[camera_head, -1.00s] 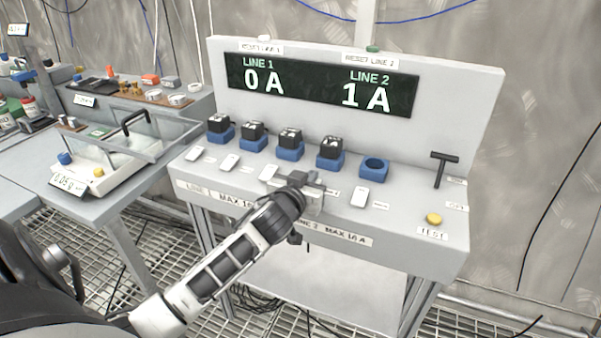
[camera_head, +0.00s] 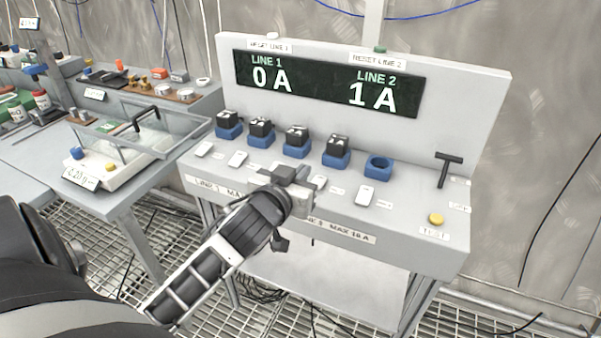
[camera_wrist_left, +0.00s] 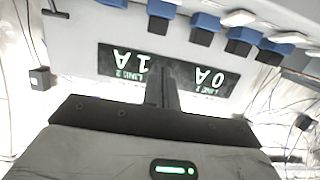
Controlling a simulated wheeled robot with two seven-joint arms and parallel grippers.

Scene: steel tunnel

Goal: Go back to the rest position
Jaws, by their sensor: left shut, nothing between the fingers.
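My left gripper (camera_head: 296,180) is shut and empty in the head view. It is over the front edge of the grey control panel (camera_head: 480,130), in front of the row of white switches. In the left wrist view its closed fingers (camera_wrist_left: 162,88) point toward the panel, which appears upside down. The panel's display (camera_head: 325,85) reads 0 A for line 1 and 1 A for line 2; it also shows in the wrist view (camera_wrist_left: 118,66). My right gripper is in neither view.
Several black plugs sit in blue sockets along the panel; the rightmost blue socket (camera_head: 379,167) is empty. A black T-handle (camera_head: 447,168) and a yellow test button (camera_head: 436,219) are at the right. A glass-walled balance (camera_head: 125,140) stands on the left table.

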